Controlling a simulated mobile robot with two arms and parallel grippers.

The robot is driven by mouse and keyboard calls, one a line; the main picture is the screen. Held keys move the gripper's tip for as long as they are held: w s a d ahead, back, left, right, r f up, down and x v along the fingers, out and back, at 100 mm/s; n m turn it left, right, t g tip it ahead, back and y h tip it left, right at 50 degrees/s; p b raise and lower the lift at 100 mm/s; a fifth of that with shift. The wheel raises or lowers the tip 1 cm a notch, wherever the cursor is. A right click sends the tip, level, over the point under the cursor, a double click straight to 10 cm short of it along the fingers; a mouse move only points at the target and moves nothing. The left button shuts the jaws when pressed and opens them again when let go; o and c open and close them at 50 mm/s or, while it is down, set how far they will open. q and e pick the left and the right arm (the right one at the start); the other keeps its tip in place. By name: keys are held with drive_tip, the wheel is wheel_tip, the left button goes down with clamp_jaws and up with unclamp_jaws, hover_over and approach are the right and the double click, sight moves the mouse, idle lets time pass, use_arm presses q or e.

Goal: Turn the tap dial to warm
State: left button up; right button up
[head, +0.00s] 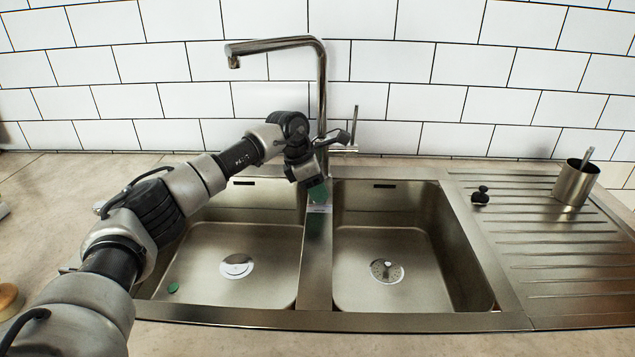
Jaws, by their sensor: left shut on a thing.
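The chrome tap (321,75) stands behind the double sink, its spout reaching to the left. Its dial, with a thin upright lever (355,120), is low on the right side of the tap. My left gripper (343,138) is at the dial, its dark fingers shut on it beside the base of the lever. My wrist and fingers cover part of the tap's lower body, and the exact finger contact is too small to make out. No warm or cold mark can be read. My right gripper is out of view.
The left basin (215,265) holds a small green disc (173,287). The right basin (420,270) looks empty. A metal cup (575,184) and a small black object (481,195) are on the drainer (560,262). A tiled wall stands close behind the tap.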

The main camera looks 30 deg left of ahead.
use_arm(q)
drive_tip(key=shift+w+r+m+g+p, duration=0.1)
drive_tip(key=shift+m+g+p, duration=0.25)
drive_tip(key=shift+m, duration=0.75)
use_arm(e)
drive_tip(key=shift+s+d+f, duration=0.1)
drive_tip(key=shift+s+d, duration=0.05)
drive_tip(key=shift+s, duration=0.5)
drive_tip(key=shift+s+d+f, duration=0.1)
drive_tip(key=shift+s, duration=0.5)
use_arm(q)
drive_tip(key=shift+h, duration=0.3)
drive_tip(key=o, duration=0.9)
drive_tip(key=v, duration=1)
drive_tip(key=shift+a+r, duration=0.1)
drive_tip(key=shift+r, duration=0.25)
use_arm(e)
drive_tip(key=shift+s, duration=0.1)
use_arm(q)
drive_tip(key=shift+f, duration=0.1)
